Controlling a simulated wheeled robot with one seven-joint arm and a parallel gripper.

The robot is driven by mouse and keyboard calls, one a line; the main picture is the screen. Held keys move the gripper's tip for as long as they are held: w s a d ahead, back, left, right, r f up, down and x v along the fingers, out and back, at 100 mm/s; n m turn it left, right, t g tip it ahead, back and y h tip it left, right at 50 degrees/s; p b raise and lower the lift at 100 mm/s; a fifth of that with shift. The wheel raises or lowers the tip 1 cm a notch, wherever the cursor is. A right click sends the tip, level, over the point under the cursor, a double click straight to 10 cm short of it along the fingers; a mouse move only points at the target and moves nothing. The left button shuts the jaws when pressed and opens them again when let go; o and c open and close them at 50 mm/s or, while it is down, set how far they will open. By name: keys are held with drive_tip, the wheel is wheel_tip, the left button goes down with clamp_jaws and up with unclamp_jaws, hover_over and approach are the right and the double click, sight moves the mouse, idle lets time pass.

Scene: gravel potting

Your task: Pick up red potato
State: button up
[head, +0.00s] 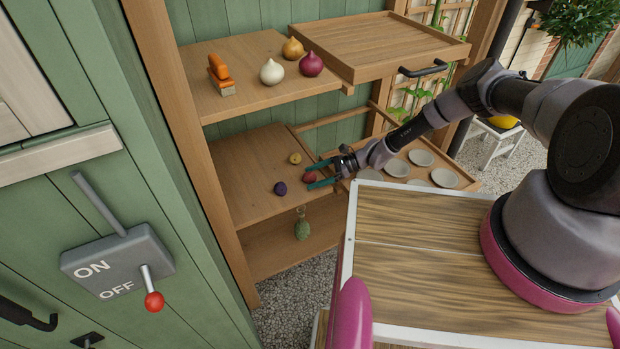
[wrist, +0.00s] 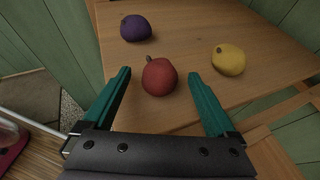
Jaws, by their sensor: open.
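The red potato (wrist: 159,77) lies on the wooden shelf (wrist: 180,30), between the tips of my open gripper (wrist: 160,90) in the wrist view. There is a visible gap between it and each teal finger. In the head view the red potato (head: 309,177) shows between the fingers of my gripper (head: 314,175), at the right part of the lower shelf. A purple potato (wrist: 136,28) lies behind it to the left and a yellow potato (wrist: 228,60) to the right in the wrist view.
An upper shelf (head: 225,100) above holds onions (head: 272,72) and an orange-topped brush (head: 219,72). A drawer tray with several pale dishes (head: 421,158) is right of my gripper. A green pinecone-like item (head: 302,225) hangs below the shelf edge. A switch box (head: 117,262) is at left.

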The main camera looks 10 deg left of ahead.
drive_tip(key=c, duration=1.5)
